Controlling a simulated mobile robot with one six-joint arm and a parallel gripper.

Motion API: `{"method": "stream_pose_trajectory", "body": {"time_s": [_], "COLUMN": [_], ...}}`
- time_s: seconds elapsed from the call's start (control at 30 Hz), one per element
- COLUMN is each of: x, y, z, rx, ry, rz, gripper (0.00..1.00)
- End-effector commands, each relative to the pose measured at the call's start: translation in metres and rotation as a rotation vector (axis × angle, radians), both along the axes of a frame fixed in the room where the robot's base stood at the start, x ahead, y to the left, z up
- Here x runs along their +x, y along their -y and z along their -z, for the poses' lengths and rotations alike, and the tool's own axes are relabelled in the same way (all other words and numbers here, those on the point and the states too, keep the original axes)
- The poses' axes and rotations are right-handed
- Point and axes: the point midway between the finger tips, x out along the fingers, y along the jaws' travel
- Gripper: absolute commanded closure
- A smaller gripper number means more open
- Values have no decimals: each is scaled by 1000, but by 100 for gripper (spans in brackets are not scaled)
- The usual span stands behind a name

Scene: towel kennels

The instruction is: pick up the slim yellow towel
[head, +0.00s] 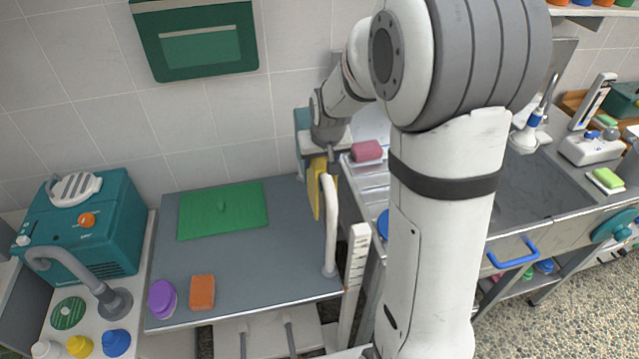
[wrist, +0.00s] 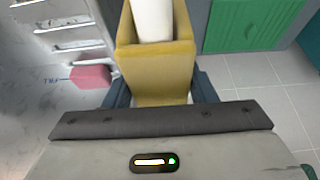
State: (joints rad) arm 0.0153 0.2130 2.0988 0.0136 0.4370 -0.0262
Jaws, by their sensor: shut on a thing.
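The slim yellow towel (head: 318,190) hangs folded over the white rail (head: 330,225) at the right edge of the grey counter. In the wrist view the towel (wrist: 160,88) sits between the dark blue fingers of my gripper (wrist: 160,95), which is shut on it. The white rail (wrist: 152,18) enters the towel's fold there, so the towel still surrounds it. In the head view my gripper (head: 322,160) is at the towel's top, and its fingers are mostly hidden.
The grey counter (head: 230,265) bears a green mat (head: 222,208), an orange sponge (head: 202,292) and a purple round item (head: 162,298). A pink block (head: 366,151) lies on the metal drainer right of my gripper. A wall stands close behind.

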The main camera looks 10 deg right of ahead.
Motion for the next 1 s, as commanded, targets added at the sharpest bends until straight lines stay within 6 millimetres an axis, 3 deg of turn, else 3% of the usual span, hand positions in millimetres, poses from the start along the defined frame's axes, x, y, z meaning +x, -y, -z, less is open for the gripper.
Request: {"method": "stream_pose_trajectory", "body": {"time_s": [0.23,0.67,1.0], "x": [0,1,1], "y": [0,0,0], "z": [0,-10,-72], "rx": [0,0,0], "ry": [0,3,6], "rz": [0,0,0], "gripper": [90,90,90]}}
